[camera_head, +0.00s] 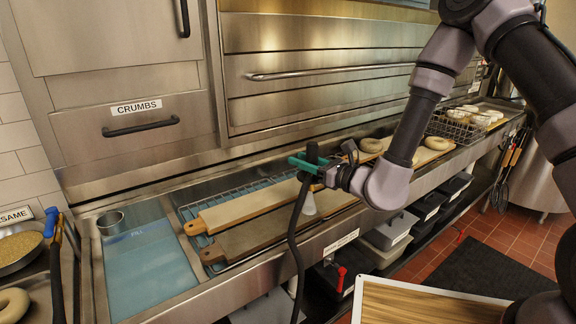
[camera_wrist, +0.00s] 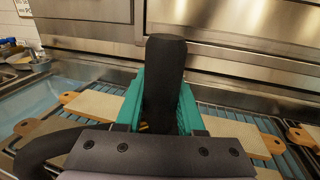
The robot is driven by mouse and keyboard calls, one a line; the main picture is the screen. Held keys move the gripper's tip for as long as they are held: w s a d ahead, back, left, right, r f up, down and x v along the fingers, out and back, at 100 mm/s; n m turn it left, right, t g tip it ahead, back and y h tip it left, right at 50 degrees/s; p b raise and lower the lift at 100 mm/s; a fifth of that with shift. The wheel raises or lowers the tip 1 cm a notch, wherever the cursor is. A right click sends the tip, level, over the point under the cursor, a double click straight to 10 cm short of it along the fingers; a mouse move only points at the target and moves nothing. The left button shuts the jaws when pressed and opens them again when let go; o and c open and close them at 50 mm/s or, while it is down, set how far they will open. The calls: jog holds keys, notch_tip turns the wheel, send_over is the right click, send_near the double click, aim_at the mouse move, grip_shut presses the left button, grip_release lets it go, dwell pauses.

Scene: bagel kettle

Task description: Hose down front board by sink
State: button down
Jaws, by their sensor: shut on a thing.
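My gripper (camera_head: 310,163), with green fingers, is shut on the black sprayer handle (camera_wrist: 163,80). It holds the sprayer above the rack, near the right part of the two boards by the sink. The black hose (camera_head: 294,235) hangs down from it over the counter's front edge. A pale cone (camera_head: 308,203) shows below the sprayer; I cannot tell whether it is nozzle or water. The front board (camera_head: 238,244) is darker brown and lies along the counter's near side. The lighter back board (camera_head: 238,209) lies behind it. The sink (camera_head: 150,262) holds bluish water at left.
A metal cup (camera_head: 111,223) stands at the sink's back corner. A pan (camera_head: 20,246) and a bagel (camera_head: 12,304) are at far left. More boards with bagels (camera_head: 371,145) and a wire basket (camera_head: 456,128) lie to the right. The oven front rises behind.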

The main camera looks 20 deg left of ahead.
jog(key=w+d, duration=1.2)
jog(key=w, duration=0.3)
jog(key=s+a, duration=1.2)
jog(key=s, duration=0.4)
jog(key=s+a, duration=1.3)
jog(key=s, duration=0.3)
jog(key=s+a, duration=1.3)
jog(key=s, duration=0.4)
jog(key=shift+a, duration=0.2)
